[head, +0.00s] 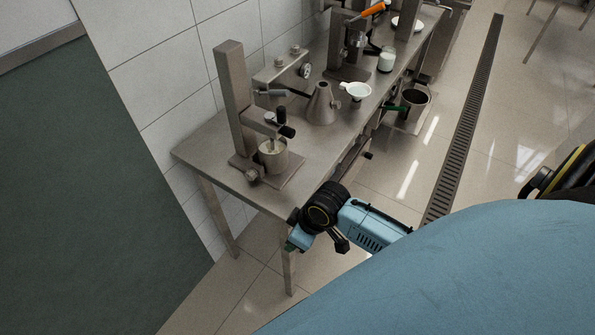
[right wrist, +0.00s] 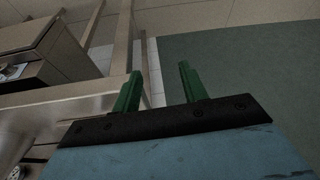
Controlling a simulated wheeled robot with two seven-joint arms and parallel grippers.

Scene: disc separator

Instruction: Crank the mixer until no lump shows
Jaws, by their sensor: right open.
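The mixer (head: 234,95) stands at the near left end of the metal bench, a tall post on a base plate. Its metal cup (head: 273,160) sits under the mixer head and holds something pale. I cannot tell whether a lump shows. A dark knob (head: 287,131) sticks out beside the head above the cup; I cannot tell if it is the crank handle. My right gripper (right wrist: 157,75) has two green fingers, spread apart with nothing between them. In the head view it is mostly hidden past my wrist, below the bench's front edge, apart from the mixer.
The bench (head: 217,150) runs along a tiled wall. Beyond the mixer stand a metal cone (head: 322,104), a white funnel (head: 357,91), a glass (head: 386,60) and another post device. A bucket (head: 414,100) is beside the bench. A floor drain (head: 466,120) runs to the right.

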